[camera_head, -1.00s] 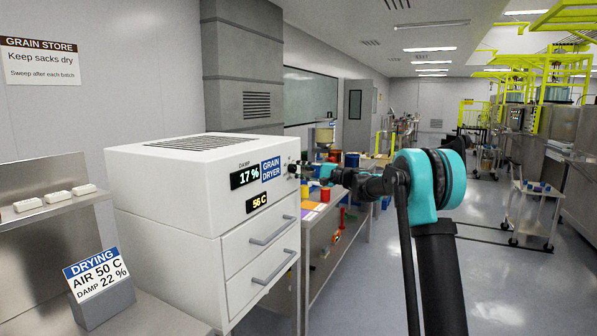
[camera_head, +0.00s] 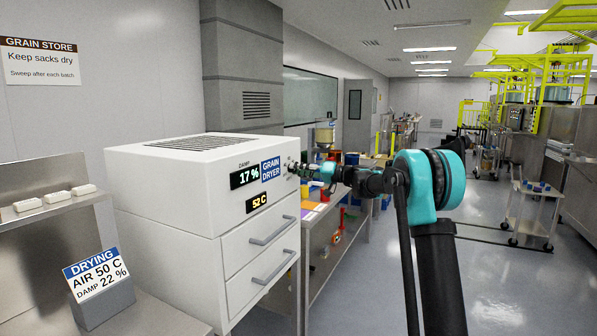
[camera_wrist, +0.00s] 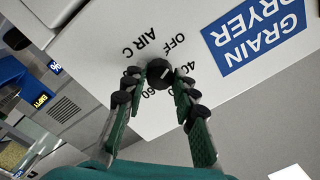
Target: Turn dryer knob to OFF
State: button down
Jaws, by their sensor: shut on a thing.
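The grain dryer (camera_head: 200,165) is a white cabinet with a vent on top. Its front displays read 17 % damp and 52 C. The black dryer knob (camera_wrist: 158,74) sits on a white panel in the wrist view, with OFF, 40, 60 and AIR C printed around it. A short pale mark shows on the knob; which label it points at I cannot tell exactly. My gripper (camera_wrist: 159,82) is shut on the knob, one finger on each side. In the head view my gripper (camera_head: 306,171) reaches the dryer's right front, where the knob is mostly hidden.
A sign (camera_head: 98,275) reads DRYING, AIR 50 C, DAMP 22 %. Two drawers with grey handles (camera_head: 271,231) lie below the displays. A cluttered bench (camera_head: 318,235) stands right behind the dryer. The floor to the right is clear up to a cart (camera_head: 530,215).

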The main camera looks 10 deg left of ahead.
jog(key=shift+f+n, duration=0.1)
jog(key=shift+n, duration=0.7)
jog(key=c, duration=1.2)
grip_release()
jog(key=v, duration=1.2)
